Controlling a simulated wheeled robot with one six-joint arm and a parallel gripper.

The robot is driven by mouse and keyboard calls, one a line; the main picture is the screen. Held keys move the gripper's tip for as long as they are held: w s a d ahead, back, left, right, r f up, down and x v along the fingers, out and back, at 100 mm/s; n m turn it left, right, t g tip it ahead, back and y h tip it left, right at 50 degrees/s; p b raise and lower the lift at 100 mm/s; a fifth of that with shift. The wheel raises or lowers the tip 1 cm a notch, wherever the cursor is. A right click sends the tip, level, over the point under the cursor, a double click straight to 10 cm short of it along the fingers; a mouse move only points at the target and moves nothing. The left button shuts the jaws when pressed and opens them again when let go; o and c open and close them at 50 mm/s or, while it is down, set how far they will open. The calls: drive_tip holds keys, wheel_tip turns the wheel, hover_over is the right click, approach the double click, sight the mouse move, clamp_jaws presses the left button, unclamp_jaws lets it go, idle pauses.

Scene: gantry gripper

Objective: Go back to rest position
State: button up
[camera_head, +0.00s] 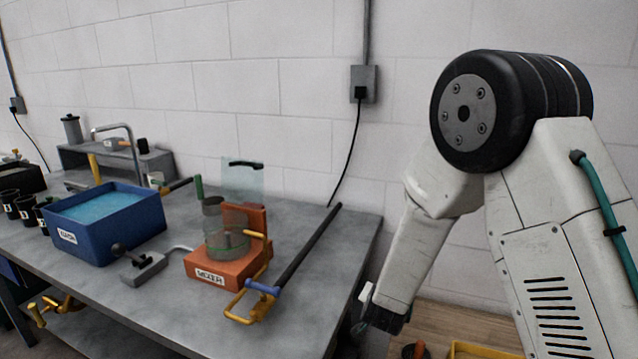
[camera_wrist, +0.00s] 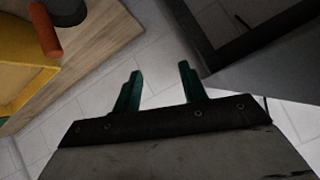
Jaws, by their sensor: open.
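My gripper (camera_wrist: 160,88) shows in the wrist view with its two green fingers apart and nothing between them. Below the fingers is pale tiled floor. In the head view my arm bends down on the right side, and the gripper end is low, beside the right end of the grey workbench (camera_head: 330,240). The fingers are mostly hidden there.
On the bench stand an orange mixer (camera_head: 225,265) with a clear guard and a long black-handled lever, and a blue tub (camera_head: 110,240) of light blue liquid. A wooden surface (camera_head: 455,310) with a yellow bin (camera_head: 480,350) and an orange-handled item (camera_head: 415,350) lies at the lower right. A wall socket (camera_head: 364,84) has a hanging cable.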

drive_tip(key=s+r+n+g+y, duration=0.2)
drive_tip(key=s+r, duration=0.3)
drive_tip(key=r, duration=0.4)
drive_tip(key=s+r+n+g+y, duration=0.1)
drive_tip(key=s+r+n+y, duration=0.15)
drive_tip(key=s+r, duration=0.5)
drive_tip(key=s+d+r+n+g, duration=0.1)
drive_tip(key=s+d+r, duration=0.2)
drive_tip(key=s, duration=0.5)
drive_tip(key=s+d+r+g+h, duration=0.1)
drive_tip(key=s+d+r+g, duration=0.1)
drive_tip(key=s, duration=0.6)
drive_tip(key=s+d+r+n+g+h, duration=0.1)
drive_tip(key=s+d+r+g, duration=0.1)
drive_tip(key=s+d+r, duration=0.3)
drive_tip(key=s, duration=0.4)
drive_tip(key=shift+r+n, duration=0.3)
drive_tip(key=shift+n, duration=0.05)
